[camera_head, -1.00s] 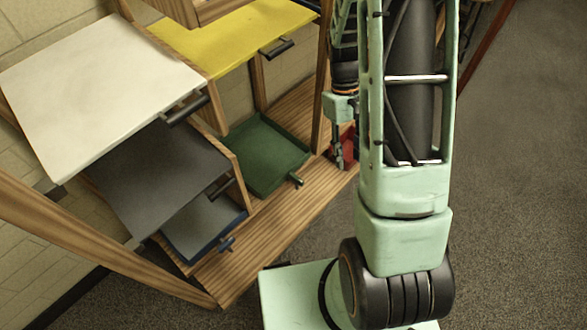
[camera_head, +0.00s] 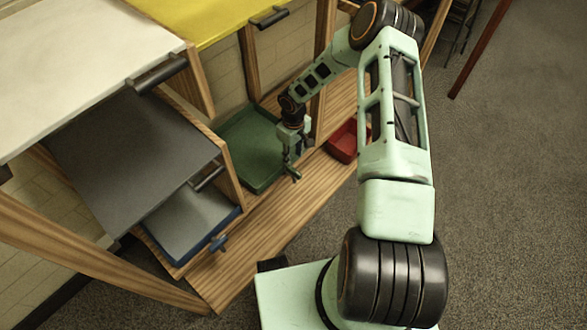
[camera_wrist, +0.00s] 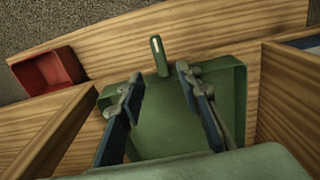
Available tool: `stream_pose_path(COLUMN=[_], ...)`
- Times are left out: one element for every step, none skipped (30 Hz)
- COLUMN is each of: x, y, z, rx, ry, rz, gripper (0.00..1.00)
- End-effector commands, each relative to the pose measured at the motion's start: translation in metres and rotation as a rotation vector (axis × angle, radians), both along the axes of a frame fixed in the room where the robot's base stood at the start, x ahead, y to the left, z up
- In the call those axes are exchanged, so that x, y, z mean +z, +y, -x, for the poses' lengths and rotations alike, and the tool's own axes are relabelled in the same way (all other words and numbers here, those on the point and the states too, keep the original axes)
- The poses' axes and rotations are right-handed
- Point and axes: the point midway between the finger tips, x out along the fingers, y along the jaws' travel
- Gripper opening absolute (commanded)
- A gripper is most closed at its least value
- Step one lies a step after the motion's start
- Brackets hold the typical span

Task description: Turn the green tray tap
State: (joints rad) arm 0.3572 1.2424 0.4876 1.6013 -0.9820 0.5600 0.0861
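The green tray (camera_head: 241,147) sits on the low wooden shelf, and its near right corner is hidden behind my gripper (camera_head: 291,163). The wrist view shows the green tray (camera_wrist: 172,125) below and between my fingers. Its tap (camera_wrist: 158,54) is a short green bar with a pale stripe, sticking out from the tray's front edge. My gripper (camera_wrist: 159,72) is open, one fingertip to each side of the tap's line, with gaps on both sides. The tap lies mostly just beyond the fingertips. I cannot tell the height between them.
A red tray (camera_head: 343,142) stands right of the green one; it also shows in the wrist view (camera_wrist: 48,70). A blue tray (camera_head: 190,226) with a blue tap (camera_head: 218,243) is at the left. Wooden uprights (camera_head: 248,62) flank the green tray. The shelf front (camera_head: 245,255) is bare.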

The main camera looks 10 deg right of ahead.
Motion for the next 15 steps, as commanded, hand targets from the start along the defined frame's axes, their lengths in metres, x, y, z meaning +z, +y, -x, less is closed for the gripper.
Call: stream_pose_path(x=[-0.014,-0.02,-0.028,-0.034,-0.04,-0.047,-0.051,-0.056,-0.062,-0.065,-0.068,-0.072,-0.074,-0.076,-0.078], y=[0.001,0.0,0.0,0.0,0.0,0.0,0.0,0.0,0.0,0.0,0.0,0.0,0.0,0.0,0.0], z=[0.002,0.002,0.002,0.002,0.002,0.002,0.001,0.002,0.002,0.001,0.001,0.001,0.001,0.001,0.001], rx=[-0.001,-0.001,-0.001,-0.001,0.0,-0.001,-0.001,-0.001,-0.001,-0.001,-0.002,-0.001,0.0,0.0,0.0], ry=[0.005,0.004,0.004,0.004,0.004,0.004,0.004,0.004,0.004,0.003,0.003,0.004,0.003,0.003,0.002], rz=[-0.001,-0.001,-0.001,-0.001,-0.001,-0.001,0.0,0.0,0.0,0.0,0.0,0.0,0.001,0.001,0.0], gripper=[0.32,0.32,0.32,0.32,0.32,0.32,0.32,0.32,0.32,0.32,0.32,0.32,0.32,0.32,0.32])
